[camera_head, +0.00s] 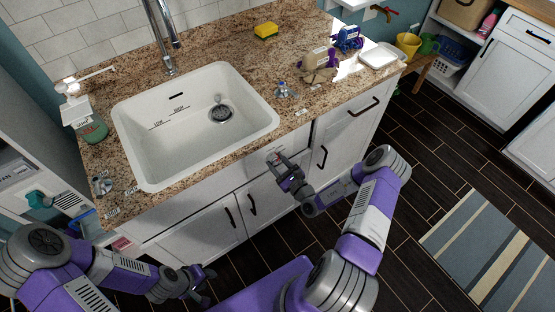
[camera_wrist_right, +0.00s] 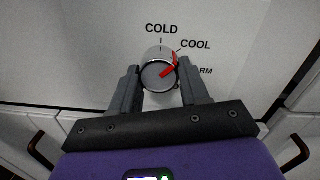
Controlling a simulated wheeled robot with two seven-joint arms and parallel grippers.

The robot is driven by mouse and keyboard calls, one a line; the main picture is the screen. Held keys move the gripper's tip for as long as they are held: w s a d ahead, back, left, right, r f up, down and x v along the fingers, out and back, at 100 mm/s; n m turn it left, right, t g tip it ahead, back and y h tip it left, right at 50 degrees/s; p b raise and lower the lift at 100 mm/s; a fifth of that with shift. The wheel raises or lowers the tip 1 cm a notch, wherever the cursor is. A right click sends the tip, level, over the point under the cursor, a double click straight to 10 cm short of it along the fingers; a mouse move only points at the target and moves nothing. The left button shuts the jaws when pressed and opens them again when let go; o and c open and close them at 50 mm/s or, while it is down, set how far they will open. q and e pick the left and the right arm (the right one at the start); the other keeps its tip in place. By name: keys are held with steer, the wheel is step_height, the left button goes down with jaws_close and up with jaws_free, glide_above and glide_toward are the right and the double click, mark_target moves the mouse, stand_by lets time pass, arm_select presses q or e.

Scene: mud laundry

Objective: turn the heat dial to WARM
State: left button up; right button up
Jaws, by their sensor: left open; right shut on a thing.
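The heat dial (camera_wrist_right: 157,73) is a round silver-grey knob on a white panel in the right wrist view. Its red pointer faces up and to the right, below the COOL mark and towards the partly covered WARM label. COLD is printed above the knob. My right gripper (camera_wrist_right: 160,88) is shut on the dial, one finger on each side. In the head view, my right gripper (camera_head: 277,160) is at the cabinet front below the counter, and the dial is mostly hidden. My left gripper (camera_head: 209,284) is open and empty, low in front of the cabinets.
A white sink (camera_head: 190,145) is set in the granite counter (camera_head: 243,72) above the panel. A soap bottle (camera_head: 92,125), yellow sponge (camera_head: 265,31) and several small items are on the counter. Cabinet handles (camera_head: 323,157) stick out near my right arm.

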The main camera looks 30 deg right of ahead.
steer(key=m+p, duration=0.2)
steer(key=m, duration=0.3)
steer(key=shift+a+m, duration=0.1)
steer(key=shift+m, duration=0.3)
steer(key=m+h+p, duration=0.1)
steer(key=m+p, duration=0.1)
steer(key=m, duration=0.3)
steer(key=shift+a+m, duration=0.1)
steer(key=shift+m, duration=0.3)
steer(key=o, duration=1.1)
steer(key=shift+c, duration=0.2)
steer(key=s, duration=0.7)
steer(key=shift+s+d+f+p, duration=0.25)
steer(key=shift+s+d+p, duration=0.05)
steer(key=shift+p, duration=0.15)
